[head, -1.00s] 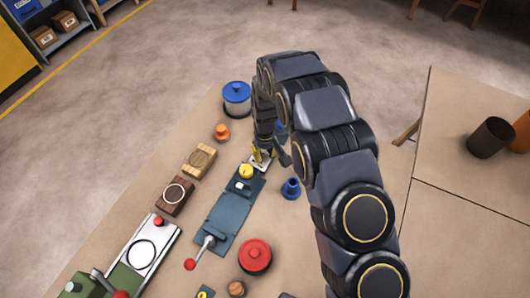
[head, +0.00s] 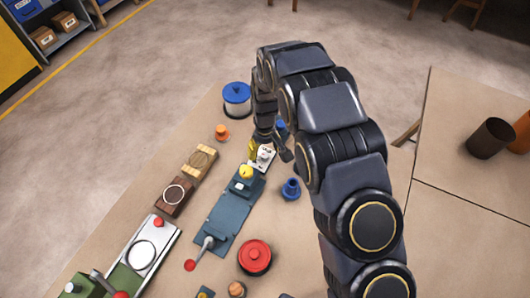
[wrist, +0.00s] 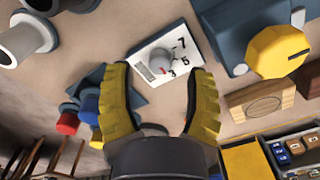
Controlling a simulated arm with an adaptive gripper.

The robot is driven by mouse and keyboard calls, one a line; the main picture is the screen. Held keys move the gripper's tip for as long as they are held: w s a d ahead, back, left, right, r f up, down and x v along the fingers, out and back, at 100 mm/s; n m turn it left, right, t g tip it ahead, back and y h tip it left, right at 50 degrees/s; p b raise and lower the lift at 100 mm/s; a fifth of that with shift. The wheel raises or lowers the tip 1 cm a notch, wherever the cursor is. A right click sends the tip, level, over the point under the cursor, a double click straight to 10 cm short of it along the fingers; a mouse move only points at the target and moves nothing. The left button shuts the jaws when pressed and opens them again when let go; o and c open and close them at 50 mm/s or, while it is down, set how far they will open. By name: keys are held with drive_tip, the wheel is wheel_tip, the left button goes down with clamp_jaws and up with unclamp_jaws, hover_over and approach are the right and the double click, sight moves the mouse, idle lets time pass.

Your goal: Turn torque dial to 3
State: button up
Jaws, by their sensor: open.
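The torque dial is a round grey knob (wrist: 152,65) on a white plate (wrist: 150,50) with black numbers; 7, 5 and what looks like 3 are readable. A small red mark at the knob's edge appears to face the 3, but it is small. In the head view the white plate (head: 265,154) lies at the far end of the blue-grey fixtures. My gripper (wrist: 161,78) is open, its yellow fingers apart on either side of the knob's near side, with nothing between them. In the head view my gripper (head: 262,148) is partly hidden by my arm, close to the plate.
A yellow knob (head: 246,172) on a blue-grey base stands just nearer than the plate. A blue flanged piece (head: 291,189) is to the right, a blue-lidded canister (head: 237,98) beyond to the left.

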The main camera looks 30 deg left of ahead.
sight(266, 155)
wheel_tip(266, 155, up, 10)
drive_tip(key=shift+f, duration=0.25)
wheel_tip(266, 155, down, 2)
drive_tip(key=m, duration=0.4)
drive_tip(key=shift+f, duration=0.25)
drive_tip(key=m, duration=0.1)
drive_tip(key=f+m, duration=0.1)
drive_tip(key=m, duration=0.1)
drive_tip(key=shift+d+f+m, duration=0.15)
drive_tip(key=shift+f+m, duration=0.05)
drive_tip(key=shift+m, duration=0.1)
drive_tip(key=shift+f+m, duration=0.35)
drive_tip(key=shift+m, duration=0.05)
wheel_tip(266, 155, down, 8)
drive_tip(key=shift+r, duration=0.25)
